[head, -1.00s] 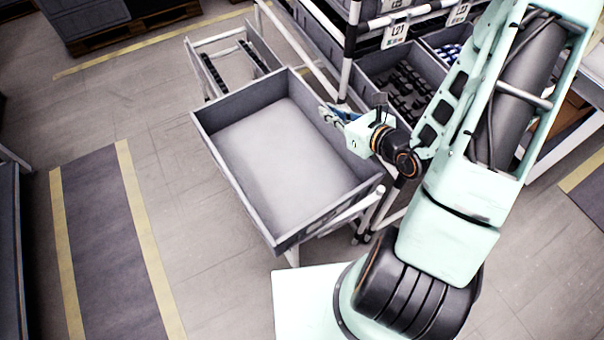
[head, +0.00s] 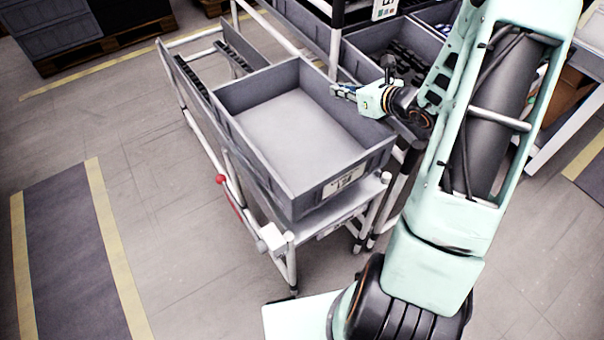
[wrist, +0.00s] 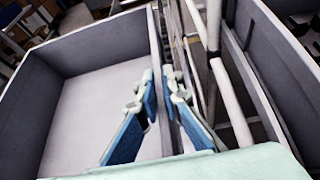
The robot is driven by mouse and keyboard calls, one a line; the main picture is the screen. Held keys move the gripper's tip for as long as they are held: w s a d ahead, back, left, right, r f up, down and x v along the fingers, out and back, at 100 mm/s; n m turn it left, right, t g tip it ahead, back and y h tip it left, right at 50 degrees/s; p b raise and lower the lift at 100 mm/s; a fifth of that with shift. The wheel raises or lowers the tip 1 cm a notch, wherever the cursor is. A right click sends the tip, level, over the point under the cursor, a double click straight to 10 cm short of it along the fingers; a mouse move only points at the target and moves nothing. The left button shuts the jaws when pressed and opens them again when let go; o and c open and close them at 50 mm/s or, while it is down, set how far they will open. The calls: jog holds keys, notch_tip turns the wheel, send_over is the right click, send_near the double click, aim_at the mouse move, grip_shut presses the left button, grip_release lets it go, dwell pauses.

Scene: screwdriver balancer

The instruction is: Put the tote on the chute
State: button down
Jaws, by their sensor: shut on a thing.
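The tote (head: 345,184) is a large grey open box with a white label on its near end, and it looks empty. My gripper (head: 345,91) is shut on the tote's right side wall. In the wrist view, the blue-padded fingers (wrist: 158,82) straddle that wall, with the tote's floor (wrist: 95,110) to the left. The chute (head: 180,85) is a white tube frame with dark roller rails, showing beyond and left of the tote. The tote is over the chute's near part, roughly in line with it. I cannot tell whether it rests fully on it.
A rack with grey bins (head: 385,45) stands right behind the tote, close to my gripper. A red knob (head: 220,179) sits on the frame's left side. A pallet with dark crates (head: 130,45) is at the back left. The floor at left is clear.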

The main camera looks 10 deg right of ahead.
jog(key=shift+w+d+f+b, duration=0.3)
jog(key=shift+f+b, duration=0.35)
jog(key=shift+f, duration=1.2)
jog(key=shift+w+d+f+b, duration=0.3)
jog(key=shift+f+b, duration=0.3)
jog(key=shift+f, duration=1.25)
jog(key=shift+w+d+f+b, duration=0.25)
jog(key=shift+f+b, duration=0.4)
jog(key=shift+f, duration=1.2)
jog(key=shift+f, duration=0.15)
jog(key=c, duration=2.4)
grip_release()
jog(key=shift+s, duration=0.1)
jog(key=o, duration=0.3)
jog(key=shift+s+d+r, duration=0.15)
jog(key=shift+s+r, duration=0.05)
jog(key=p+v, duration=0.1)
jog(key=v, duration=1)
jog(key=shift+s+r+p, duration=0.15)
jog(key=shift+s+p, duration=0.1)
jog(key=shift+p, duration=0.05)
